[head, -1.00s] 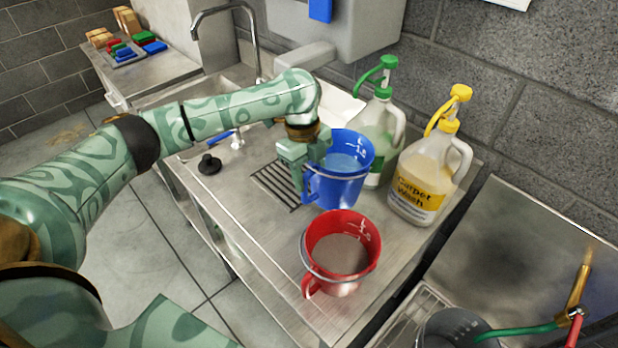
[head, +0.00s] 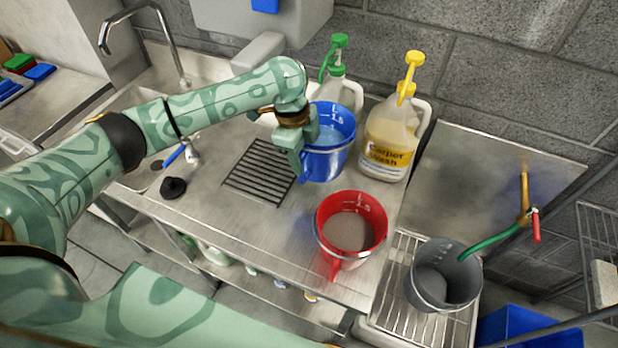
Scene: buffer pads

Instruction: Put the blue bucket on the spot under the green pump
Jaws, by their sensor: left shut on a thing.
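The blue bucket (head: 330,165) is upright at the back of the steel counter, in front of the green pump's jug. My left gripper (head: 303,155) is shut on the bucket's left side, by its handle. I cannot tell whether the bucket's base touches the counter. The green pump (head: 338,48) tops a pale jug (head: 351,95), which the bucket and my arm partly hide. The spot under the pump's spout is hidden behind my arm and the bucket. My right gripper is not in view.
A red bucket (head: 351,226) stands in front and to the right. A yellow-pump carpet wash jug (head: 392,140) is right of the blue bucket. A black grille (head: 259,171) and black plug (head: 173,187) lie left. A grey bucket (head: 443,280) sits on the right rack.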

